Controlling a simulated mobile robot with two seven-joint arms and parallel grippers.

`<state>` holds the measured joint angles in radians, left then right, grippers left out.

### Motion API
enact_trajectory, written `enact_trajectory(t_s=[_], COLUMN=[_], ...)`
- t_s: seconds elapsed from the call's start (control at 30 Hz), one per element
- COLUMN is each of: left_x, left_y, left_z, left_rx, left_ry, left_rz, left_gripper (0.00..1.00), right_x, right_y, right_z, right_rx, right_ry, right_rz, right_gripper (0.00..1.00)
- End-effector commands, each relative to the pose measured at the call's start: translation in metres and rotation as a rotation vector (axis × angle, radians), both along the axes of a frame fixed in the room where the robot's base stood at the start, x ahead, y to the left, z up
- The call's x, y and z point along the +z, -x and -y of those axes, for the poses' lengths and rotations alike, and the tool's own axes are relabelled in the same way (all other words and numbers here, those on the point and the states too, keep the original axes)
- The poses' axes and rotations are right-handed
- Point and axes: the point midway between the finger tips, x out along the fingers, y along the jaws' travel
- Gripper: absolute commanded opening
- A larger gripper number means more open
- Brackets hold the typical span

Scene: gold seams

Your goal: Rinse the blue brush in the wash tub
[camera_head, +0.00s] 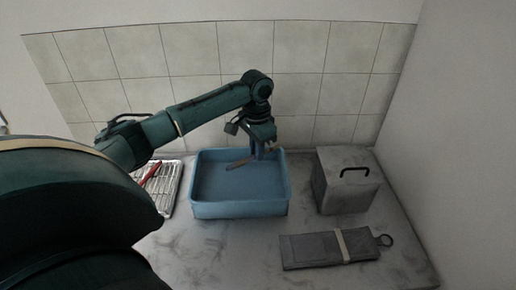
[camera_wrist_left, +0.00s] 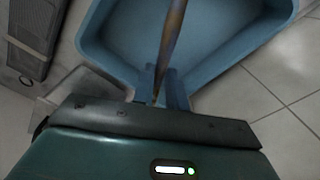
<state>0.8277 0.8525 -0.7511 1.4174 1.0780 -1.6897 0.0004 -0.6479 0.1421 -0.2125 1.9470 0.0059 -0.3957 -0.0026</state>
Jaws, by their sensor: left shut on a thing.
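The wash tub (camera_head: 240,208) is a blue open rectangular basin in the middle of the counter; it also shows in the left wrist view (camera_wrist_left: 225,75). My left gripper (camera_head: 262,154) is over the tub's back right part, pointing down. In the left wrist view its fingers (camera_wrist_left: 165,88) are shut on a thin stick, which I take for the blue brush (camera_wrist_left: 173,35). The stick looks brownish with a grey-blue tint, and in the head view a tan length of it (camera_head: 238,163) reaches left over the tub. Its bristles cannot be made out. My right gripper is not in view.
A metal rack (camera_head: 171,190) with a red-handled tool (camera_head: 152,173) stands left of the tub. A grey box with a black handle (camera_head: 345,190) is to the right. A grey roll-up pouch (camera_head: 312,250) lies in front right. A tiled wall (camera_head: 300,95) closes the back.

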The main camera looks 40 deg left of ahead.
Motion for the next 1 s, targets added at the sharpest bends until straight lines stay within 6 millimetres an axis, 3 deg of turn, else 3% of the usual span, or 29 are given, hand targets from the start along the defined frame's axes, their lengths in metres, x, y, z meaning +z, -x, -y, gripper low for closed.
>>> enact_trajectory(t_s=[0.57,1.0], left_x=[-0.054,-0.101], left_y=[0.001,0.001], left_z=[0.001,0.0], left_rx=[-0.001,-0.001], left_ry=[0.0,0.0], left_rz=[-0.004,-0.001], left_gripper=[0.0,0.0], right_x=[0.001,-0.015], right_y=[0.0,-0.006], right_z=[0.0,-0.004], right_rx=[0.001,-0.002], right_ry=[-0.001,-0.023], right_rz=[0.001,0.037], right_gripper=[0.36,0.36])
